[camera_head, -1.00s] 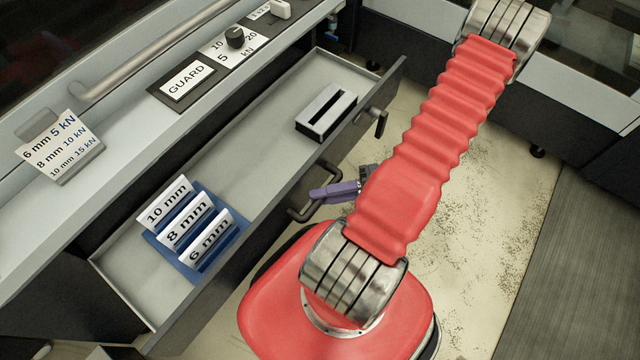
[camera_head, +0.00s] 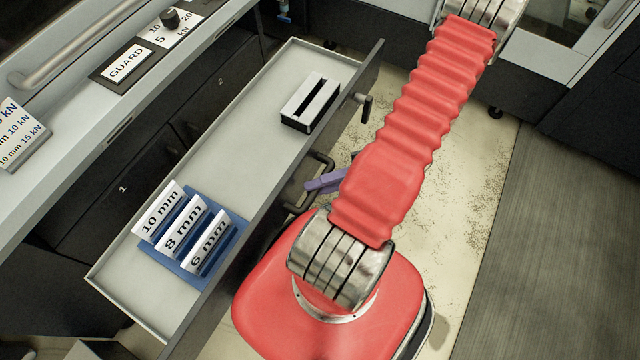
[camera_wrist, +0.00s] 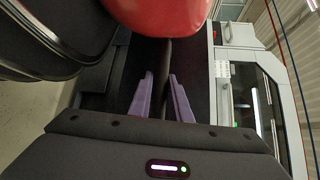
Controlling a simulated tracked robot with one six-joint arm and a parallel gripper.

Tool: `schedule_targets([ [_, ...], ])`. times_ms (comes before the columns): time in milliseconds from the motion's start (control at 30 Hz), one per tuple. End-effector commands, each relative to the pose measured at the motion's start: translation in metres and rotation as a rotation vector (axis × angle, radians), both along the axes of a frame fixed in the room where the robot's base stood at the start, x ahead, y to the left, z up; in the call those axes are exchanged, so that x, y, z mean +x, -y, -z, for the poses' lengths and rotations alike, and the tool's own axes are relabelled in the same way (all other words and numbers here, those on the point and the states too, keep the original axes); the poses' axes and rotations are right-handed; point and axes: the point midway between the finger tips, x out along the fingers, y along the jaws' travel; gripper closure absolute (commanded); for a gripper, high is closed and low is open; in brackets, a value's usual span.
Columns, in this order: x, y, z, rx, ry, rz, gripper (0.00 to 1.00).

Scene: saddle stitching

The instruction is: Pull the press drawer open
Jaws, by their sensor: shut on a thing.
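The press drawer (camera_head: 237,108) is pulled well out from the cabinet, and its inside shows. A dark bar handle (camera_head: 312,187) sits on its front face. My gripper (camera_head: 326,182), with purple fingers, is shut on this handle, partly hidden behind my red arm. In the wrist view the purple fingers (camera_wrist: 161,98) stand on both sides of the dark handle bar. Inside the drawer are a blue rack (camera_head: 201,247) with plates marked 10 mm, 8 mm and 6 mm, and a slotted block (camera_head: 310,101).
A dark latch (camera_head: 366,106) is on the drawer front's far end. The press ledge carries a GUARD label (camera_head: 127,64), a knob (camera_head: 170,18) and a bar rail (camera_head: 75,45). Closed cabinet fronts (camera_head: 125,185) show behind the drawer. Open floor (camera_head: 480,190) lies to the right.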

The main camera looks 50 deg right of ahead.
Motion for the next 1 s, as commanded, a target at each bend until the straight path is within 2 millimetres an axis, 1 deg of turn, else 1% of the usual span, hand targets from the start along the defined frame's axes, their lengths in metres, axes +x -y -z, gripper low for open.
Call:
schedule_targets([
  [33, -0.0022, -0.0038, 0.0025, 0.002, -0.007, -0.009, 1.0],
  [400, -0.0048, -0.0014, 0.0025, 0.003, -0.007, 0.007, 1.0],
  [433, -0.0049, -0.0013, 0.0025, 0.003, -0.007, 0.007, 0.81],
  [667, -0.0047, 0.0011, 0.0017, 0.0, -0.004, 0.013, 0.65],
  [1000, -0.0058, 0.0049, 0.0008, -0.001, -0.002, 0.017, 0.64],
])
